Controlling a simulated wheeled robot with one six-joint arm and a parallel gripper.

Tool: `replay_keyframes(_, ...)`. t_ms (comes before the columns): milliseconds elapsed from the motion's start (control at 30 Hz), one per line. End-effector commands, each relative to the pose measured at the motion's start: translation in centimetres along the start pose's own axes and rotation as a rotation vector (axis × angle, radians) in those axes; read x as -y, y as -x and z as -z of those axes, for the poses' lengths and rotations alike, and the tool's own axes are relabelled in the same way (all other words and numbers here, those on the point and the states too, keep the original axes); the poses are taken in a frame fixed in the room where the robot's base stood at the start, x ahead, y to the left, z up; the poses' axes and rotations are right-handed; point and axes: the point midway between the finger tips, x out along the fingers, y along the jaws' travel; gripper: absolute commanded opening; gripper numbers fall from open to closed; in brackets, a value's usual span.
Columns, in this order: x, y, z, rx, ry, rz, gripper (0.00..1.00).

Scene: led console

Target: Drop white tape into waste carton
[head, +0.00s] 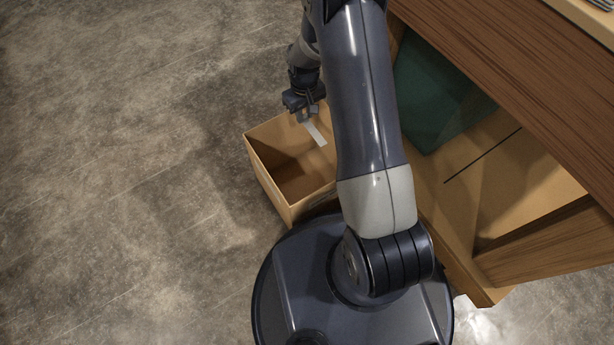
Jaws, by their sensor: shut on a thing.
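The waste carton (270,183) is an open-topped brown cardboard box on the floor, left of the wooden furniture. The white tape (317,133) is a short pale strip hanging from my gripper (304,117) over the back part of the carton's opening. My gripper is shut on the tape at its upper end. The strip's lower end points down and to the right. The carton's right side is hidden behind my arm. The part of its inside that shows looks empty.
A wooden desk or console (500,80) stands close on the right, with a dark green panel (435,95) under its top. My base stands just in front of the carton. The grey floor (120,170) on the left is clear.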

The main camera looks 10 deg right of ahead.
Motion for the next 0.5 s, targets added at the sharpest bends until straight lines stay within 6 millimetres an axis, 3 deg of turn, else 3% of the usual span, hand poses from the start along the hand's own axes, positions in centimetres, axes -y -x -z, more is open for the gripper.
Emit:
replay_keyframes(33, 0.0, -1.1, 0.0, 0.001, 0.000, 0.000, 0.00)
replay_keyframes(200, 0.0, -2.6, 0.0, -0.001, 0.000, 0.000, 0.00)
replay_keyframes(500, 0.0, -2.7, 0.0, -0.001, 0.000, 0.000, 0.00)
